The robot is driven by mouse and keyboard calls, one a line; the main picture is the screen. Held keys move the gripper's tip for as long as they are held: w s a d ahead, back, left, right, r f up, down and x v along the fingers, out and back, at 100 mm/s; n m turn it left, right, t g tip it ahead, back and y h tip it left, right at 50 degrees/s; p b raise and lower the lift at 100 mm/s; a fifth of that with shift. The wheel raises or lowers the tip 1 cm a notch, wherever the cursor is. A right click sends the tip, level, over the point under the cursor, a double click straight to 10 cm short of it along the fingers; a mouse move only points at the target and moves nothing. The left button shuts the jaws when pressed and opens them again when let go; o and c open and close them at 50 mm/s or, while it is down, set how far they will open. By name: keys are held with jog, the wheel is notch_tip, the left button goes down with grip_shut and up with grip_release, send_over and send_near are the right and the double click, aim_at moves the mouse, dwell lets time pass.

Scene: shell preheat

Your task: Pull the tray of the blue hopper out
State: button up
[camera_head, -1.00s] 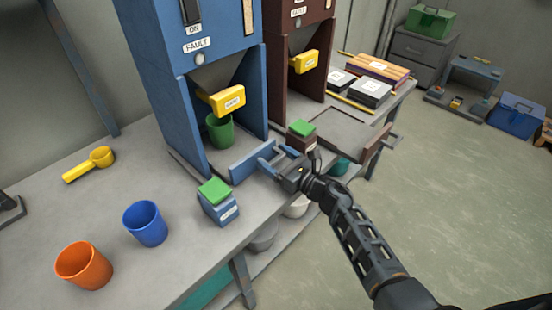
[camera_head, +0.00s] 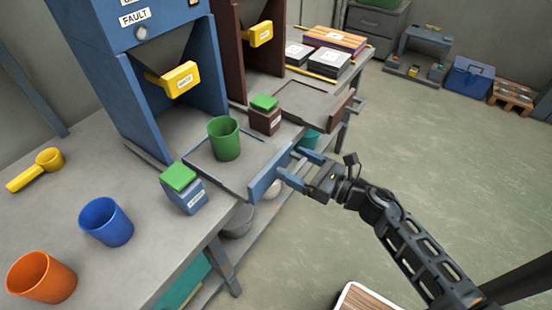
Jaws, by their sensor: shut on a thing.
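The blue hopper (camera_head: 150,90) stands at the back left, with a yellow gate handle (camera_head: 181,78) under its chute. Its grey tray (camera_head: 240,165) with a blue front (camera_head: 272,174) extends out from the hopper base, toward the table's right edge. A green cup (camera_head: 225,139) stands upright on the tray. My gripper (camera_head: 301,169) is shut on the handle at the tray's front, at the edge of the table. The exact finger contact is small and partly hidden.
A blue box with green top (camera_head: 184,189) stands close to the tray's left side. A brown box with green top (camera_head: 265,115) stands on its right, near the brown hopper's extended tray (camera_head: 312,101). Blue (camera_head: 107,222) and orange (camera_head: 41,278) cups stand at front left. The floor at right is open.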

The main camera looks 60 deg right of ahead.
jog(key=shift+s+b, duration=0.55)
jog(key=shift+s, duration=1.6)
jog(key=o, duration=1.3)
jog(key=shift+s, duration=0.1)
jog(key=shift+s+b, duration=0.95)
jog(key=shift+s, duration=2.95)
